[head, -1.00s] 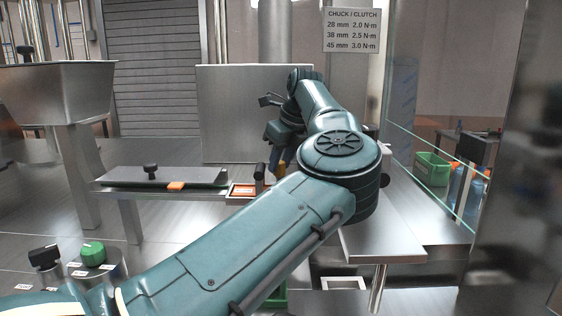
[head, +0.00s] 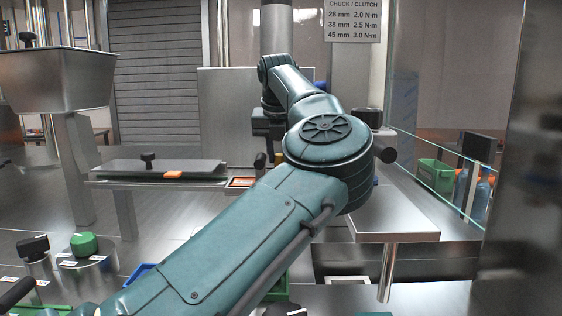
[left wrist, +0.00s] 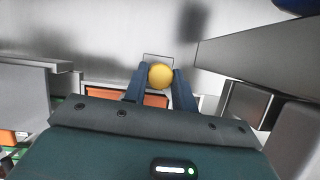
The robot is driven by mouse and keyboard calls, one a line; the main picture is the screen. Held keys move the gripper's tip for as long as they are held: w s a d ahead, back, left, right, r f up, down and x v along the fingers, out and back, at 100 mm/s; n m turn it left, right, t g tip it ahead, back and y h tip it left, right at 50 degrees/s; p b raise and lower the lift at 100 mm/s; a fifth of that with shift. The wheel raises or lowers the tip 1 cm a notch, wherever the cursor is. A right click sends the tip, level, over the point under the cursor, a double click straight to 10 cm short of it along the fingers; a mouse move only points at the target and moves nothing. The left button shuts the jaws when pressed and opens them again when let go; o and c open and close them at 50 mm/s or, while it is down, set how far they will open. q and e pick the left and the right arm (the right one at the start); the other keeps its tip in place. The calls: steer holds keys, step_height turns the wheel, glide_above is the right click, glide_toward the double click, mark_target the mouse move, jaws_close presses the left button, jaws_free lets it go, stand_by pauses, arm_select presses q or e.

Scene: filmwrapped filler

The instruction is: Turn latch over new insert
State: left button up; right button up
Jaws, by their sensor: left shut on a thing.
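My left gripper (left wrist: 161,74) shows in the left wrist view with two blue fingers shut on a round yellow knob (left wrist: 160,77). A small pale square outline lies on the metal surface just behind the knob. An orange panel (left wrist: 105,96) lies under and beside the fingers, partly hidden by my gripper body. In the head view my left arm covers most of the gripper and the knob. An orange-bordered tray (head: 241,182) shows at the end of the metal shelf, just left of the arm. I cannot make out the latch's shape or the insert. My right gripper is out of view.
A flat metal shelf (head: 155,170) with a black knob stands left of my arm. A metal ledge (head: 395,222) and a glass panel (head: 433,172) are at right. A metal hopper (head: 55,83) stands at far left. Green and black dials (head: 83,244) sit at lower left.

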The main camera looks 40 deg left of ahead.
arm_select(q)
steer(key=m+h+b, duration=0.1)
steer(key=m, duration=0.2)
steer(key=shift+a+f+m+t, duration=0.1)
steer(key=shift+a+m+t, duration=0.05)
steer(key=shift+m+t, duration=0.25)
steer(key=shift+m+h+b, duration=0.35)
steer(key=shift+m+h, duration=0.75)
steer(key=shift+m, duration=1.1)
steer(key=o, duration=1)
steer(key=p+v, duration=0.1)
steer(key=v, duration=1.2)
steer(key=shift+p, duration=0.4)
